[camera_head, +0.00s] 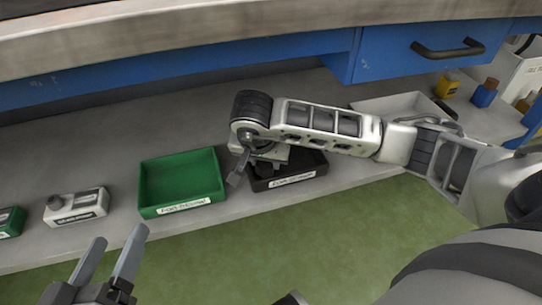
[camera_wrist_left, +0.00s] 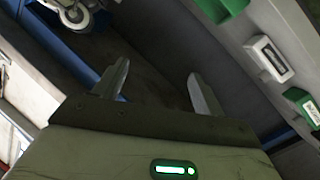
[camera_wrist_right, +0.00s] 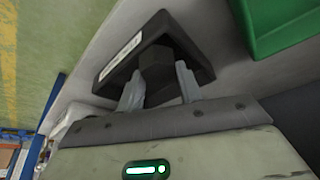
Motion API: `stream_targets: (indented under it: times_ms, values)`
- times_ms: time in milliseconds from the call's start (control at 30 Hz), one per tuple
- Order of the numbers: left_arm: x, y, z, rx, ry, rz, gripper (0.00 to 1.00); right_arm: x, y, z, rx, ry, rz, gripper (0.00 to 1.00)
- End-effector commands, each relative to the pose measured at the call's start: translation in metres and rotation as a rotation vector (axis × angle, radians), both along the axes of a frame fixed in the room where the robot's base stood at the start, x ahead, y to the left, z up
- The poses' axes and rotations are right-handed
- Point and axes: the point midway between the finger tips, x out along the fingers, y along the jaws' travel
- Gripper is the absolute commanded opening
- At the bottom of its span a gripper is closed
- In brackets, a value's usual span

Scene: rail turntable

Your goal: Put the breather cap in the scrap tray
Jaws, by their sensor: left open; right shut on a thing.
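The breather cap (camera_wrist_right: 156,66), a dark faceted piece, is between the fingertips of my right gripper (camera_wrist_right: 158,84) in the right wrist view. My right gripper is shut on it and sits over a black tray (camera_wrist_right: 105,71) with a white label. In the head view my right gripper (camera_head: 243,168) is at the left end of this black tray (camera_head: 318,174) and hides part of it. I cannot tell whether the cap touches the tray. The label is too small to read surely. My left gripper (camera_head: 121,236) is open and empty, low at the left.
A green tray (camera_head: 147,204) with a white label stands left of the black one, apparently empty. A grey-white box (camera_head: 78,206) and another green container (camera_head: 10,222) are further left. A pale tray (camera_head: 370,104), a yellow bottle (camera_head: 447,87) and a blue bottle (camera_head: 484,95) are at right.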

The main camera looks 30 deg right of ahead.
Motion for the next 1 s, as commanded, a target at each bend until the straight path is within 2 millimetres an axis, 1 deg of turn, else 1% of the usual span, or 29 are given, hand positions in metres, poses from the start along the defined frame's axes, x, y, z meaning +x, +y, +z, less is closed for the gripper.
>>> stream_targets:
  times_ms: [33, 100, 133, 200, 300, 367, 433, 500, 600, 733, 1000]
  values:
    - [0.0, 0.0, -0.002, -0.016, -0.006, -0.002, 0.7, 0.011, -0.01, -0.003, -0.001, -0.002, -0.006, 0.08]
    - [0.0, -0.001, 0.0, -0.038, -0.011, -0.004, 0.7, 0.022, -0.022, -0.003, -0.001, -0.002, -0.005, 0.08]
    - [0.0, -0.001, 0.001, -0.04, -0.02, -0.003, 0.7, 0.026, -0.025, -0.002, -0.001, -0.002, -0.005, 0.08]
    - [0.006, 0.001, 0.009, -0.017, -0.086, 0.005, 0.7, 0.034, -0.032, -0.002, -0.002, -0.001, -0.002, 0.08]
    - [0.009, 0.002, 0.014, -0.005, -0.123, 0.01, 0.7, 0.041, -0.038, -0.001, 0.0, -0.001, 0.0, 0.08]
    - [0.01, 0.002, 0.016, 0.002, -0.144, 0.013, 0.7, 0.042, -0.04, -0.003, 0.001, -0.001, 0.0, 0.08]
    - [0.014, 0.004, 0.021, 0.018, -0.203, 0.02, 0.7, 0.042, -0.04, -0.013, 0.001, 0.002, 0.002, 0.08]
    - [0.018, 0.005, 0.029, 0.041, -0.288, 0.03, 0.7, 0.041, -0.039, -0.024, 0.001, 0.003, 0.003, 0.08]
    - [0.022, 0.007, 0.042, 0.066, -0.388, 0.043, 0.7, 0.042, -0.039, -0.034, 0.0, 0.001, 0.002, 0.08]
    - [0.023, 0.008, 0.049, 0.076, -0.428, 0.048, 0.7, 0.042, -0.04, -0.036, 0.0, -0.001, 0.001, 0.08]
    - [0.023, 0.008, 0.05, 0.08, -0.441, 0.051, 0.7, 0.042, -0.04, -0.038, -0.002, -0.001, 0.002, 0.08]
